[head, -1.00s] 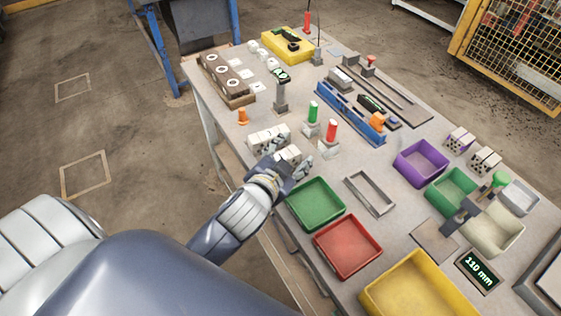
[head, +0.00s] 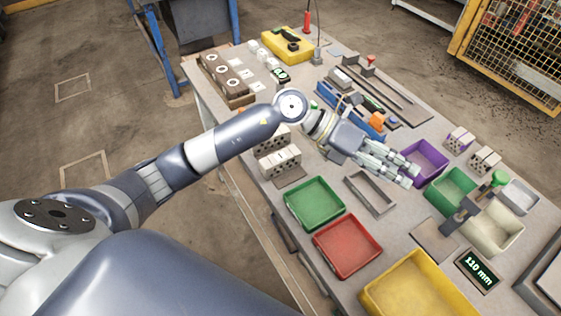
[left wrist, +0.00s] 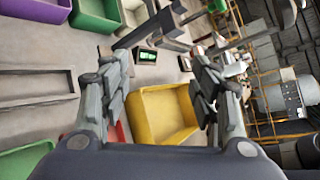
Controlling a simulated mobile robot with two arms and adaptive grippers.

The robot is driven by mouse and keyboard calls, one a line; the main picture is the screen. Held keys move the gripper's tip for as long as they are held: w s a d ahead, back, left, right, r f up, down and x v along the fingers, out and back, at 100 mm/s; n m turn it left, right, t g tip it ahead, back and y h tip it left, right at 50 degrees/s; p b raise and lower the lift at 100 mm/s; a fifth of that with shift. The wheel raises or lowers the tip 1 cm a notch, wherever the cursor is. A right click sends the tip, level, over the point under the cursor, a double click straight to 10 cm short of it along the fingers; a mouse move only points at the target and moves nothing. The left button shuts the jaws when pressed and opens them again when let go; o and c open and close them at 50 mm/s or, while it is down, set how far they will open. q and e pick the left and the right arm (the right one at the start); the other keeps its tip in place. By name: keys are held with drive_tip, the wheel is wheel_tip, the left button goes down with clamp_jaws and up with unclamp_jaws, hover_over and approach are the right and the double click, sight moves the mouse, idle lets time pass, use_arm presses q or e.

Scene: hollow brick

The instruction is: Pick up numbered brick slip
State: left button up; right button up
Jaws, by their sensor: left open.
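My left gripper (head: 408,172) is open and empty, held above the table beside the purple bin. Its two fingers stand wide apart in the left wrist view (left wrist: 155,58), with nothing between them. White hollow bricks with holes (head: 280,161) stand near the table's left edge, partly behind my arm. More small bricks with holes (head: 486,160) stand at the far right side. Small white pieces (head: 257,87) lie at the back left beside a brown block with round white marks (head: 222,75). I cannot read a number on any brick slip.
A green tray (head: 315,203), red tray (head: 347,246) and yellow tray (head: 415,290) line the near edge. A metal frame (head: 370,194) lies beside them. The purple bin (head: 428,158), a green bin (head: 450,190) and a "110 mm" display (head: 478,270) are to the right.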

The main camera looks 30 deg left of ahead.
use_arm(q)
drive_tip(key=w+a+f+m+y, duration=0.1)
drive_tip(key=w+a+f+y, duration=0.1)
drive_tip(key=a+f+y, duration=0.55)
drive_tip(key=n+g+y, duration=0.1)
drive_tip(key=g+y, duration=0.1)
drive_tip(key=y, duration=0.4)
approach(280, 156)
wheel_tip(280, 156, down, 5)
drive_tip(key=shift+s+a+r+p, duration=0.1)
drive_tip(key=shift+s+r+p, duration=0.1)
drive_tip(key=shift+p, duration=0.55)
drive_tip(key=shift+f+p, duration=0.4)
drive_tip(key=shift+f, duration=0.1)
wheel_tip(280, 156, down, 4)
drive_tip(key=shift+r+p, duration=0.2)
drive_tip(key=shift+p, duration=0.65)
drive_tip(key=shift+w+f, duration=0.1)
drive_tip(key=shift+f, duration=0.4)
drive_tip(key=c, duration=1.3)
